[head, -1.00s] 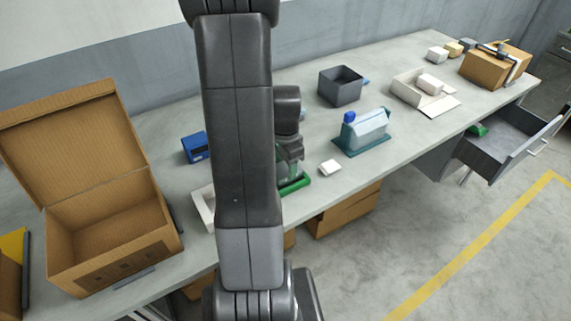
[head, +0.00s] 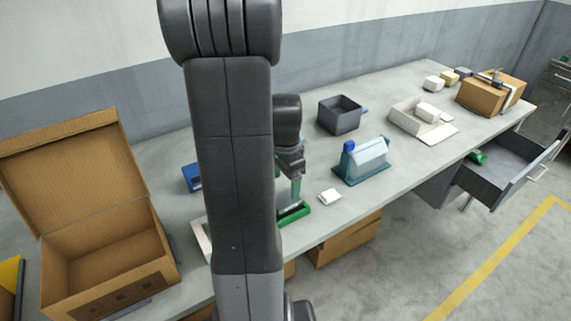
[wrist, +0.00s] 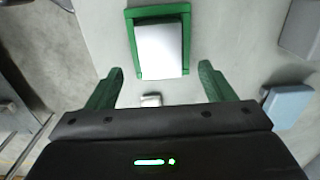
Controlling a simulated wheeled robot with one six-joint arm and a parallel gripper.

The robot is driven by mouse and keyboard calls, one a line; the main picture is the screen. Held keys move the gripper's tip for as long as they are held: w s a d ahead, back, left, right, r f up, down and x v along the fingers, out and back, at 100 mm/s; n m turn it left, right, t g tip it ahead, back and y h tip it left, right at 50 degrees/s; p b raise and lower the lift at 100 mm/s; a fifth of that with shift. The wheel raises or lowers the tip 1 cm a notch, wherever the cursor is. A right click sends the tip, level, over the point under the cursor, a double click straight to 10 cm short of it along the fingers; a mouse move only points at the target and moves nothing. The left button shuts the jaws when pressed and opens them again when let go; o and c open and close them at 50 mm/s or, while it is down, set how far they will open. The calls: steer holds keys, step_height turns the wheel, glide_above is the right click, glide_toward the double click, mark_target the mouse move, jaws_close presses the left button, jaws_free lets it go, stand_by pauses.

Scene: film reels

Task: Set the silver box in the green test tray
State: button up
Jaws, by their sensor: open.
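The green test tray (wrist: 131,46) is a flat green frame near the top of the wrist view, and its green edge shows low beside my arm in the head view (head: 305,207). The silver box (wrist: 160,50) lies inside the tray's rim, its pale flat top showing in the wrist view. My gripper (wrist: 160,73) has two green fingers spread wide, with nothing between them. It hangs above the tray, apart from the box. In the head view my arm covers the left part of the tray.
A small white block (head: 330,196) lies right of the tray. A clear blue-capped container in a teal holder (head: 362,160), a dark grey bin (head: 341,115) and a white open box (head: 410,118) stand farther right. A large open cardboard box (head: 105,265) stands left.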

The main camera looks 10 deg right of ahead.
mark_target(285, 198)
step_height(285, 198, up, 6)
steer(key=shift+r, duration=0.2)
steer(key=shift+f, duration=0.15)
step_height(285, 198, down, 11)
steer(key=shift+w+f, duration=0.1)
steer(key=shift+f, duration=0.1)
steer(key=shift+r, duration=0.7)
steer(key=shift+f, duration=0.1)
